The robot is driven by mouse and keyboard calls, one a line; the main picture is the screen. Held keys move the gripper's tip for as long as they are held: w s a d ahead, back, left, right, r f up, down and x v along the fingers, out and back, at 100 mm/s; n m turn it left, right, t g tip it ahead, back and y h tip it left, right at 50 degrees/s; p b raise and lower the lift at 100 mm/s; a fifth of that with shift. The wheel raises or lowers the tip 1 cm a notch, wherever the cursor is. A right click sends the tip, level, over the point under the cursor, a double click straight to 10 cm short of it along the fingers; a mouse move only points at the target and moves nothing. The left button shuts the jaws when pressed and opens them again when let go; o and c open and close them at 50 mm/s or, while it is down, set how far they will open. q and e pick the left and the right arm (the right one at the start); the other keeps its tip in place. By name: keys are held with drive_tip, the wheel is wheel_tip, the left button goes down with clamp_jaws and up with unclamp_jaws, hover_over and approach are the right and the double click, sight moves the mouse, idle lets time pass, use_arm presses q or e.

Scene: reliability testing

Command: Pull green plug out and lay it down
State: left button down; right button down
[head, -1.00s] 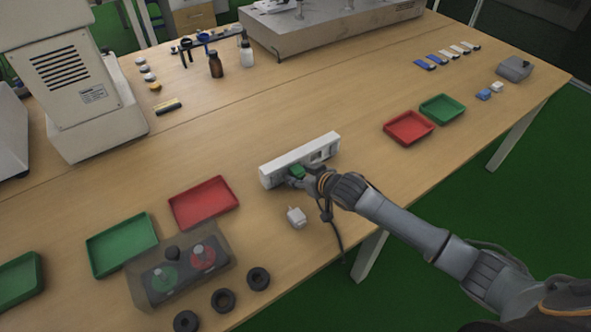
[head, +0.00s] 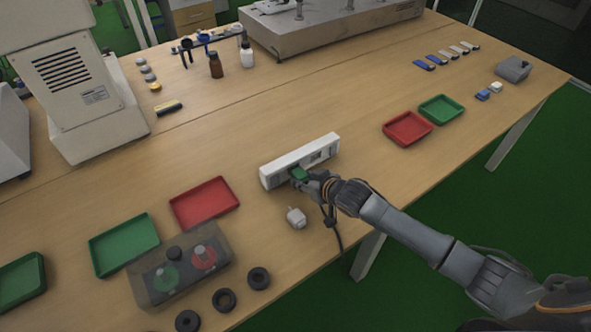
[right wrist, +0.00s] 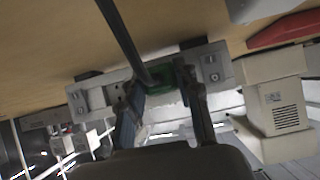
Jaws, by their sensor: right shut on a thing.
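The green plug (head: 299,174) is at the front side of the white power strip (head: 322,151), near its left part. My right gripper (head: 309,179) is shut on the plug from the front right. In the right wrist view the green plug (right wrist: 163,76) sits between the two fingers, with the power strip (right wrist: 96,97) behind it. A black cable (right wrist: 122,38) runs from the plug across that view. Whether the plug's pins are fully clear of the socket is hidden. My left gripper is not in view.
A white adapter (head: 296,217) lies just in front of the strip. A red tray (head: 205,204) and a green tray (head: 124,245) lie to the left, and another red tray (head: 408,128) to the right. Bare table separates the strip from the right trays.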

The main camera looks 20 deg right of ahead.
drive_tip(key=shift+s+d, duration=0.1)
drive_tip(key=shift+s, duration=0.15)
drive_tip(key=shift+s+d+p, duration=0.15)
drive_tip(key=shift+s+p, duration=0.35)
drive_tip(key=shift+s+d, duration=0.1)
drive_tip(key=shift+s, duration=0.1)
drive_tip(key=shift+s+d+p, duration=0.2)
drive_tip(key=shift+s+p, duration=0.3)
drive_tip(key=shift+s, duration=0.1)
drive_tip(key=shift+s+p, duration=0.1)
drive_tip(key=shift+p, duration=0.25)
drive_tip(key=shift+f+b, duration=0.7)
drive_tip(key=shift+f, duration=0.6)
